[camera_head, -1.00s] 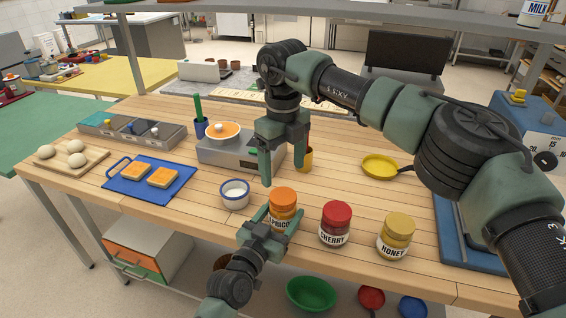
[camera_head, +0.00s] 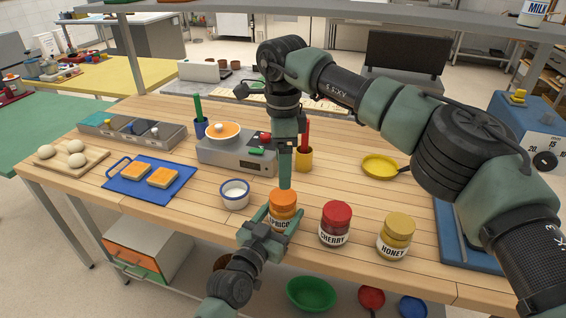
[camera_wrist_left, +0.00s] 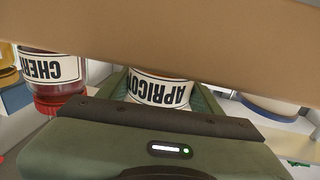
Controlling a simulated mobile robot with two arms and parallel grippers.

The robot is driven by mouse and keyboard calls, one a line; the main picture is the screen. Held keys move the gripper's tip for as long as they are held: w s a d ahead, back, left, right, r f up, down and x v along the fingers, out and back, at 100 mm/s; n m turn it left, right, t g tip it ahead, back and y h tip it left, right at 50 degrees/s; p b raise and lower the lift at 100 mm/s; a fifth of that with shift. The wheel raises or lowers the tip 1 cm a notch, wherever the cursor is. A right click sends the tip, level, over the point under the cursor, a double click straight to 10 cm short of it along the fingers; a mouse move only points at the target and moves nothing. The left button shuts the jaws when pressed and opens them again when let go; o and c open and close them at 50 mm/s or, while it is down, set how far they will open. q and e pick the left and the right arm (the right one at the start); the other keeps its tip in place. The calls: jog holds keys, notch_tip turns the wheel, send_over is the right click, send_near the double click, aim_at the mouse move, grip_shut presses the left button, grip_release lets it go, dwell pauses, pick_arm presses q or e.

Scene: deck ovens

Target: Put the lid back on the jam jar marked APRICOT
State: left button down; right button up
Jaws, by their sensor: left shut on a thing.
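The APRICOT jar (camera_head: 283,222) stands upright near the table's front edge, with an orange lid (camera_head: 284,197) on its top. Whether the lid is screwed down or only resting there I cannot tell. My left gripper (camera_head: 279,215) is shut on the jar's body from the front. In the left wrist view the jar's label (camera_wrist_left: 160,90) shows upside down between the fingers; its lid is hidden there. My right gripper (camera_head: 286,185) points down right above the lid, seen edge-on; one finger hides the other, so its opening and any contact are unclear.
The CHERRY jar (camera_head: 335,225) and HONEY jar (camera_head: 396,236) stand to the right. A white-and-blue bowl (camera_head: 235,194) is close on the left. A scale (camera_head: 222,152) and a yellow cup (camera_head: 304,158) stand behind. Bare wood lies between jars and yellow pan (camera_head: 381,166).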

aim_at(283, 196)
jog(key=shift+f, duration=4)
jog(key=c, duration=1.5)
jog(key=m, duration=0.8)
jog(key=shift+m, duration=0.3)
jog(key=m, duration=0.6)
jog(key=o, duration=1.6)
jog(key=shift+o, duration=0.2)
jog(key=shift+r, duration=0.1)
